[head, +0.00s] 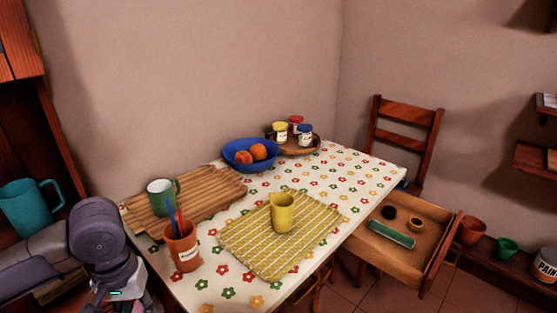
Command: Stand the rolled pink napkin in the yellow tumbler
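The yellow tumbler (283,215) stands upright in the middle of a yellow checked placemat (254,254) on the table. Its rim looks uneven, with a raised part on one side. I cannot see what is inside it. No rolled pink napkin can be made out in the head view. My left arm comes in at the lower left, beside the table's left end, well away from the tumbler. Its fingertips are not visible, as the picture ends at the bottom edge. My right arm and gripper are not in view.
A terracotta pot (182,253) with blue and red sticks stands left of the placemat. Behind are a wooden board (217,187) with a green mug (160,197), a blue fruit bowl (237,160) and a jar tray (299,150). An open drawer (375,245) juts out right.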

